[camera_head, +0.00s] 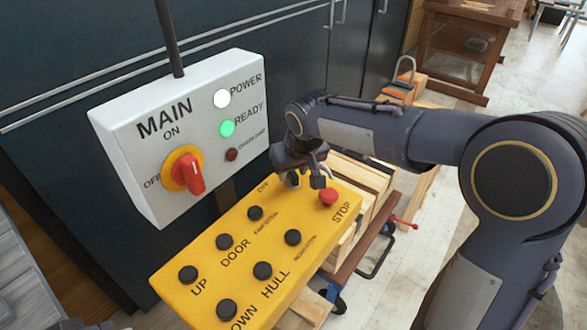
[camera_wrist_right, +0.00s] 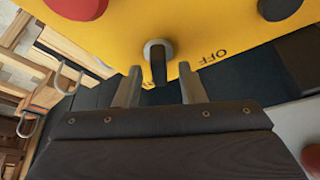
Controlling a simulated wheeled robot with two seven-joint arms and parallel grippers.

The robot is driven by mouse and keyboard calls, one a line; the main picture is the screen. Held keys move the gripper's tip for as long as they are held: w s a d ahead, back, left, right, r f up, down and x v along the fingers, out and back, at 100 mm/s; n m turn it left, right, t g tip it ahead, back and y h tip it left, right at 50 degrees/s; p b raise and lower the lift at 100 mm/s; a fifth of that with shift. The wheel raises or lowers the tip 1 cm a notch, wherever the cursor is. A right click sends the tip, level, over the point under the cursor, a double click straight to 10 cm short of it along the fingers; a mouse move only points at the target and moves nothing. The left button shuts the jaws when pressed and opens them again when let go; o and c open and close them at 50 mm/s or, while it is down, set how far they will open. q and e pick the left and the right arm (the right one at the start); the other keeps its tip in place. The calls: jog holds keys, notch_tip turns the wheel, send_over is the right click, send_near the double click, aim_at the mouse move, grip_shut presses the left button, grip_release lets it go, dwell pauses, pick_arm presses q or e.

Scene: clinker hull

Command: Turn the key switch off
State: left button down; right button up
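The yellow control box (camera_head: 205,270) carries the key switch near its OFF lettering. In the right wrist view the key switch (camera_wrist_right: 157,58) shows as a grey metal collar with a black key in it. My right gripper (camera_wrist_right: 160,88) is open, with its two fingers apart on either side of the key's line. The key is near the fingertips; I cannot tell whether they touch it. In the head view my right gripper (camera_head: 308,180) hangs over the box's far end and largely hides the switch. Only a dark piece, seemingly of my left gripper (camera_head: 78,324), shows at the bottom edge.
A red STOP button (camera_head: 328,196) sits close right of my right gripper. Several black buttons (camera_head: 262,270) line the box. Behind stands a white MAIN panel (camera_head: 130,170) with a red rotary switch (camera_head: 190,173), a lit white lamp and a lit green lamp (camera_head: 227,128).

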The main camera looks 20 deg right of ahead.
jog(key=shift+c, duration=0.5)
grip_shut()
jog(key=shift+n, duration=0.3)
jog(key=n+y, duration=0.1)
jog(key=n, duration=0.1)
jog(key=n+y, duration=0.1)
jog(key=n, duration=0.2)
jog(key=shift+d+g, duration=0.2)
jog(key=shift+g, duration=0.2)
jog(key=n+g, duration=0.1)
jog(key=n, duration=0.2)
jog(key=n+y+p, duration=0.1)
jog(key=n, duration=0.2)
jog(key=shift+w+g+y, duration=0.1)
jog(key=shift+g+y, duration=0.2)
jog(key=shift+g, duration=0.1)
jog(key=shift+n, duration=0.3)
jog(key=shift+o, duration=0.5)
grip_release()
